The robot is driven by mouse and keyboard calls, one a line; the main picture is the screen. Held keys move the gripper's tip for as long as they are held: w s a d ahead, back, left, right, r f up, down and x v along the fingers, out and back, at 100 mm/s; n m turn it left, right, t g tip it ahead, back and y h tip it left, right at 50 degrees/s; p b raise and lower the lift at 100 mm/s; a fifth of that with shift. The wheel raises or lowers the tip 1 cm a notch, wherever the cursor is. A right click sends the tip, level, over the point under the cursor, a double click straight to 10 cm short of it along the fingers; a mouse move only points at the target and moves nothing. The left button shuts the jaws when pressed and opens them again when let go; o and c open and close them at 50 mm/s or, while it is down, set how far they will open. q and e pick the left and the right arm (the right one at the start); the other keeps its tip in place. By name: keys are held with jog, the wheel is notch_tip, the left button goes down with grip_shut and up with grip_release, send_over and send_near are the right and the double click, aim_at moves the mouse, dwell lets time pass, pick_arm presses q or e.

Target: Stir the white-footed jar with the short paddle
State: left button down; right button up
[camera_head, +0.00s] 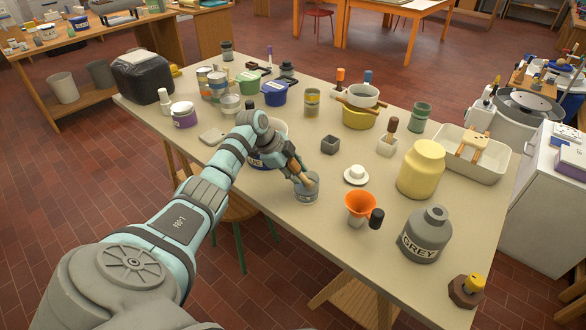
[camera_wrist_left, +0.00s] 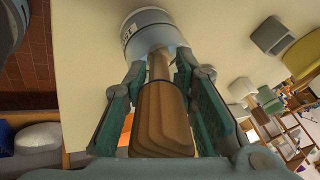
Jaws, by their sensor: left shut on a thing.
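My left gripper (camera_head: 296,173) is shut on the short wooden paddle (camera_wrist_left: 158,110), its handle between the two fingers in the left wrist view. The paddle points down at a small grey labelled jar (camera_head: 306,191) near the table's front edge. This jar also shows in the left wrist view (camera_wrist_left: 146,25), with a pale band at its far end. The paddle's lower end meets the jar's mouth; how deep it goes is hidden. The jar stands upright. A white and dark-blue pot (camera_head: 262,162) is partly hidden behind my left arm. My right gripper is not in view.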

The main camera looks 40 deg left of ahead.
pick_arm(q)
jog(key=shift+s+a, duration=0.15)
jog(key=shift+s, duration=0.05)
dwell(0.3)
jog(key=r+p, duration=0.5)
jog(key=r, duration=0.1)
jog(key=s+r+p, duration=0.1)
jog(key=r+p, duration=0.1)
jog(key=p, duration=0.1)
jog(key=shift+a+r+p, duration=0.3)
jog(key=shift+a+r, duration=0.05)
jog(key=shift+r, duration=0.05)
jog(key=shift+f, duration=0.15)
